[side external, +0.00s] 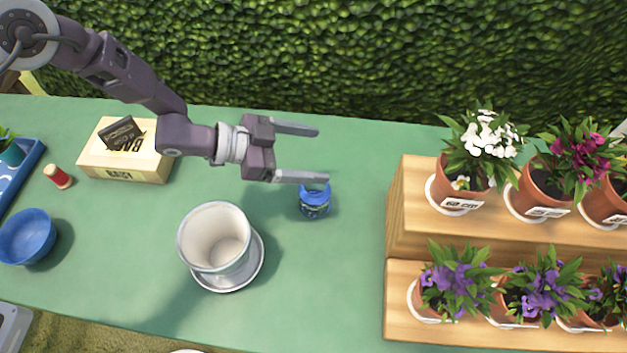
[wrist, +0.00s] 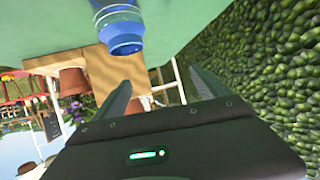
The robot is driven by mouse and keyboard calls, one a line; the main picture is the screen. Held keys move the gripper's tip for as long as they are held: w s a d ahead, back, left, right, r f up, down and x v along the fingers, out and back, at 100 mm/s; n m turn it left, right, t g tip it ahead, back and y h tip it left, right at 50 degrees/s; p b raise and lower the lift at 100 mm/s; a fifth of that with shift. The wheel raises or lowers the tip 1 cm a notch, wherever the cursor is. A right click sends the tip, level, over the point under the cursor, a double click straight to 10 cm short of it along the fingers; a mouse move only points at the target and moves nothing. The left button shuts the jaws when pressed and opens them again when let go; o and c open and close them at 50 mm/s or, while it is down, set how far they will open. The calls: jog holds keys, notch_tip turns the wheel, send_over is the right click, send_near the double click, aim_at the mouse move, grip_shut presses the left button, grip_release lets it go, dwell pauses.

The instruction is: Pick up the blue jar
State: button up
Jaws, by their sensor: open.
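The blue jar (side external: 314,203) is small, with a bright blue top, and stands on the green table (side external: 345,270) between the white pot and the wooden stand. In the wrist view the blue jar (wrist: 123,32) shows at the top, ahead of the fingers and left of the middle between them. My gripper (side external: 308,153) is open and empty, its two fingers pointing right. In the side view the nearer finger's tip overlaps the top edge of the jar; I cannot tell whether they touch. The jar is not between the fingers.
A white pot (side external: 214,237) on a saucer (side external: 235,285) stands left of the jar. A wooden stand (side external: 408,243) with several potted flowers is on the right. A cream box (side external: 125,165), red cylinder (side external: 57,176) and blue bowl (side external: 27,237) are at left. A hedge (side external: 360,60) rises behind.

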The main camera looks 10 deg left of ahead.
aim_at(328, 194)
jog(key=shift+g+h, duration=0.6)
jog(key=shift+g, duration=0.1)
jog(key=s+f, duration=0.1)
jog(key=f, duration=0.2)
jog(key=s+d+f, duration=0.1)
jog(key=f, duration=0.2)
jog(key=s+f, duration=0.1)
jog(key=f, duration=0.2)
jog(key=shift+d+f, duration=0.25)
jog(key=shift+f, duration=0.1)
jog(key=x, duration=0.3)
jog(key=shift+w, duration=0.1)
jog(key=c, duration=1.7)
